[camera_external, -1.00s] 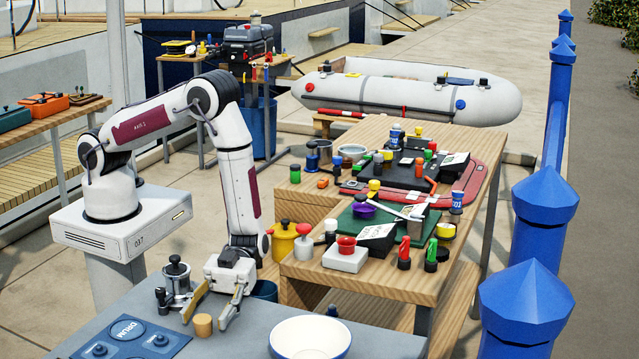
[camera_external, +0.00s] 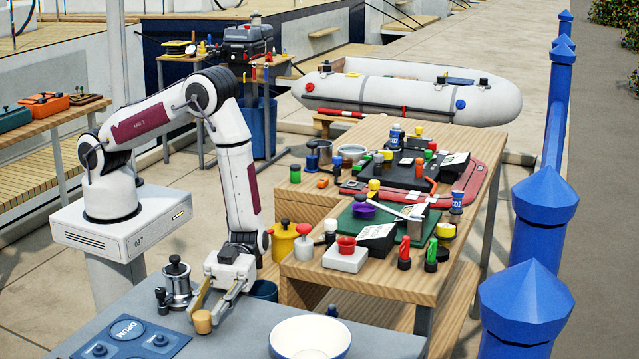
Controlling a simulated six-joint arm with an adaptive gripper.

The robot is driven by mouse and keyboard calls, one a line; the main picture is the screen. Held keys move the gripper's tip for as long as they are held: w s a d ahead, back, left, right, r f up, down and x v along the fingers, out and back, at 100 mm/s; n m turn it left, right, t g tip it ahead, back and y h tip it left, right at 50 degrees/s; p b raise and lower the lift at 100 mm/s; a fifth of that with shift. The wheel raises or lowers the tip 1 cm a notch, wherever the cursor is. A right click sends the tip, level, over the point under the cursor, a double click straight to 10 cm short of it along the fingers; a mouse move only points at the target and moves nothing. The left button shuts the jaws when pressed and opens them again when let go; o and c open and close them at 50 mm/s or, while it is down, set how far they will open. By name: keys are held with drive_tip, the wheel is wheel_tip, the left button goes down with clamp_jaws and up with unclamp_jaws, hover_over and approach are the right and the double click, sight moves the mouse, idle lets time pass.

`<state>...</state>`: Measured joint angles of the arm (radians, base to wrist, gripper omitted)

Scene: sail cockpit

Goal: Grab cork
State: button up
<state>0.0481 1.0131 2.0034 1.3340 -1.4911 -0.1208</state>
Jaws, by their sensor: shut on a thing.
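The cork (camera_external: 202,322) is a small tan cylinder at the front of the grey table (camera_external: 245,340). My gripper (camera_external: 208,308) points down over the table and is shut on the cork, one finger on each side of it. The cork is upright and at or very near the table top; I cannot tell if it touches. The finger on the far side partly hides behind the cork.
A white bowl with a blue rim (camera_external: 309,342) stands to the right of my gripper. A metal pot with a black knob (camera_external: 177,284) stands close behind on the left. A blue drum board (camera_external: 128,338) lies to the left. The wooden table (camera_external: 400,292) with several items is at right.

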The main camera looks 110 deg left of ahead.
wheel_tip(320, 180, up, 9)
idle(0.7)
drive_tip(key=shift+d+r, duration=0.1)
idle(0.5)
